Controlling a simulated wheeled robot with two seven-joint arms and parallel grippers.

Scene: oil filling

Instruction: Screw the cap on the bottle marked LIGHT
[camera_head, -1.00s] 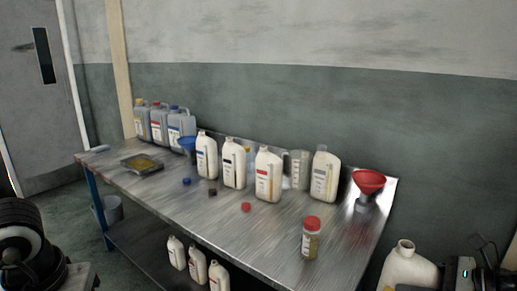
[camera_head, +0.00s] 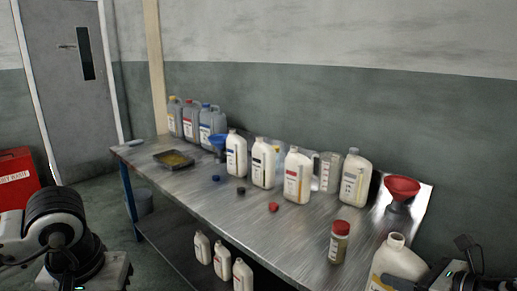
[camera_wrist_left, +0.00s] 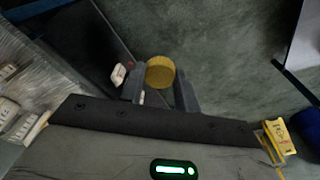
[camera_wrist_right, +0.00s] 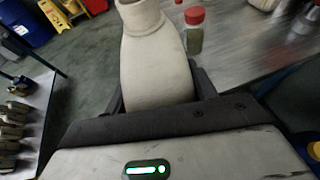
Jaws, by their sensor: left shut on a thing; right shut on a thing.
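A yellow cap (camera_wrist_left: 160,72) sits between the fingers of my left gripper (camera_wrist_left: 159,88), which is shut on it over the floor. Cap and bottle are apart.
The metal table (camera_head: 225,205) carries several cream bottles, a measuring jug (camera_head: 330,170), a red funnel (camera_head: 401,188), a red-lidded jar (camera_head: 339,242) and loose blue, black and red caps. Grey canisters (camera_head: 190,120) stand at its far left. A red cabinet (camera_head: 17,178) stands at the left.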

